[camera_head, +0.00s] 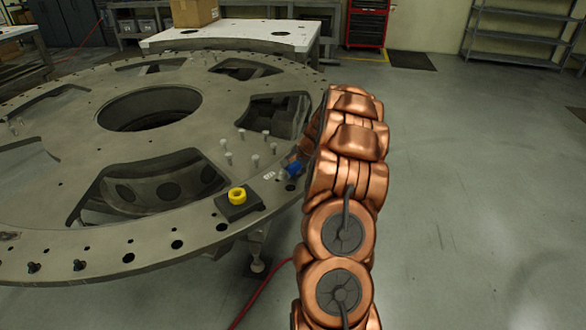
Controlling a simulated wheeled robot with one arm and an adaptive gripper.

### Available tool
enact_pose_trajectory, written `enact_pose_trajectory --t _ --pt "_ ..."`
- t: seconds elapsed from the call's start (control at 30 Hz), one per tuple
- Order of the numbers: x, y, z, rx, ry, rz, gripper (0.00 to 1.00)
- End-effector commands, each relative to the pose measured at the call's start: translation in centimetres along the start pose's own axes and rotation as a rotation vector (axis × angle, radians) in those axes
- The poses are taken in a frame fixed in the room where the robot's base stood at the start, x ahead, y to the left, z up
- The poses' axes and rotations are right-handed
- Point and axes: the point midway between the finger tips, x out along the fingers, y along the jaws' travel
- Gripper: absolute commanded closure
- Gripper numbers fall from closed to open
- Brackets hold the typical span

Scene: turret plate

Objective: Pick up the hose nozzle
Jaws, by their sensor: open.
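A small blue piece (293,169) lies at the right edge of the round metal turret plate (62,213), beside my arm. It may be the hose nozzle, but it is too small and too covered by my arm to be sure. A small white piece (268,175) shows just left of it. My copper-coloured arm rises in front of the plate's right edge and bends over at the top. My gripper does not show, and the far end of the arm is hidden behind its nearer links.
A yellow ring (237,195) sits on a dark block (240,206) on the plate. Several upright pegs stand nearby. The plate has large openings. A red hose (262,294) runs along the floor below. A white table (235,36) stands behind; the floor at right is clear.

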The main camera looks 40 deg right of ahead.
Motion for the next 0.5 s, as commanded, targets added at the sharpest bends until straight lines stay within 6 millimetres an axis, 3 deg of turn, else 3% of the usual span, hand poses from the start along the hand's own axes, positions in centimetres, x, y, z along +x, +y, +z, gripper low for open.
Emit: enact_pose_trajectory --t 0.13,0.5 --pt "0.00 0.02 0.00 0.000 0.000 0.000 0.51" --pt "0.01 0.08 0.02 0.001 -0.001 0.001 0.90"
